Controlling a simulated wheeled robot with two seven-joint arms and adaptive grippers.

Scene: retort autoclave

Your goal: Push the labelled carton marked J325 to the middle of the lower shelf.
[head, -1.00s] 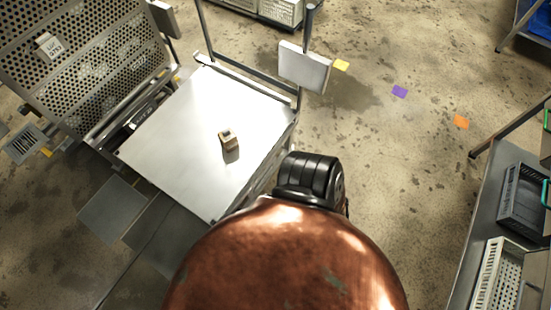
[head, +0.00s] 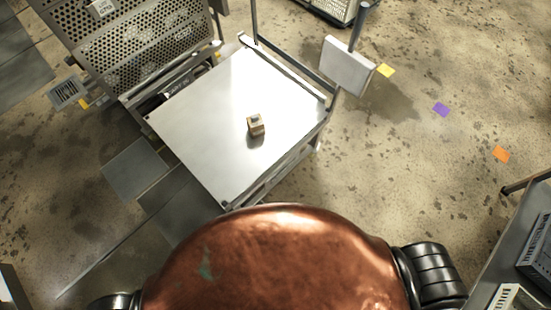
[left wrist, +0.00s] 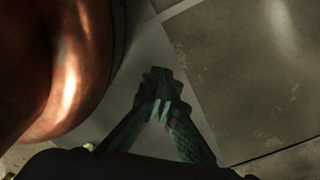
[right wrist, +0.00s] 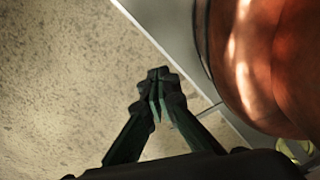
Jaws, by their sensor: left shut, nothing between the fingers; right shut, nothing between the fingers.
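A small brown carton (head: 256,125) with a pale label on top stands on the bare metal top shelf of a cart (head: 215,130) in the head view. Its marking is too small to read. The cart's lower shelf is mostly hidden under the top one. My left gripper (left wrist: 160,108) shows in the left wrist view, shut and empty, above the floor. My right gripper (right wrist: 158,105) shows in the right wrist view, shut and empty, above the floor. Neither gripper shows in the head view, and neither touches the carton.
A perforated metal panel (head: 140,50) stands at the cart's left, with a small labelled block (head: 101,8) at the top. A white box-like panel (head: 347,66) is on a post at the cart's far right corner. A grey table (head: 505,230) is at right.

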